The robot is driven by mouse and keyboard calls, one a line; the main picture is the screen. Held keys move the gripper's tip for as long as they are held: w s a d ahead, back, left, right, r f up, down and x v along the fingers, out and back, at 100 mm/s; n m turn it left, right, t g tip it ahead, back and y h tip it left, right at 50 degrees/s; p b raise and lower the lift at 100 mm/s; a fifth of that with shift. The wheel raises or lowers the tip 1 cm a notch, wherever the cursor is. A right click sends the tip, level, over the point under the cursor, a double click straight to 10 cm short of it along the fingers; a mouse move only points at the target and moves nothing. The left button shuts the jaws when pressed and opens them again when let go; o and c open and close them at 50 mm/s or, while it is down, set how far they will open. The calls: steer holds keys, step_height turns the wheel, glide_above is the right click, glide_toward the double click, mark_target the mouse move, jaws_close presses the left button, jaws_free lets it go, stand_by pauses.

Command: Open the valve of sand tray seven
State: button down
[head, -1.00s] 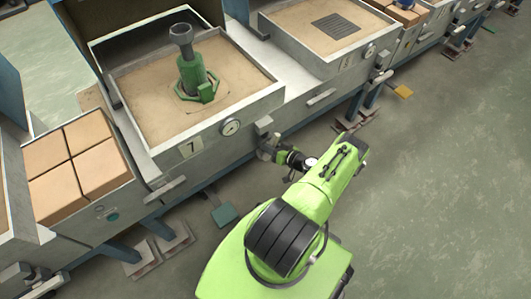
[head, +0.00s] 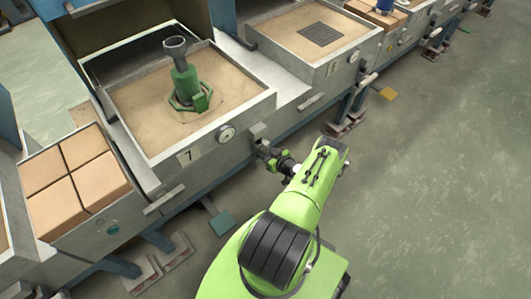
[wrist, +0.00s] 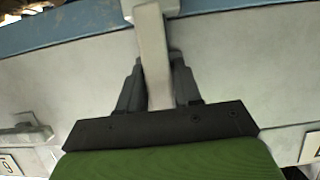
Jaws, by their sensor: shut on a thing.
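Sand tray seven (head: 208,143) is a grey open box of sand with a "7" plate (head: 189,155) and a round gauge (head: 226,133) on its front. Its valve shows in the wrist view as a pale lever (wrist: 154,70) hanging from a grey block (wrist: 150,9) on the wall. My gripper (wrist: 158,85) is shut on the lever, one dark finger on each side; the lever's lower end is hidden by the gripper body. In the head view my gripper (head: 266,155) is at the tray's front, right of the gauge, partly hidden by my arm.
A green pattern with a grey funnel (head: 184,85) stands in the tray's sand. A neighbouring sand tray with a grille (head: 320,34) is at the upper right. Tan blocks (head: 75,181) fill a box at left.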

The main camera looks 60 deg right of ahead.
steer(key=c, duration=0.9)
jaws_free()
steer(key=shift+s, duration=0.1)
steer(key=p+v, duration=0.5)
steer(key=v, duration=1)
steer(key=shift+s+r, duration=0.2)
steer(key=shift+s, duration=0.05)
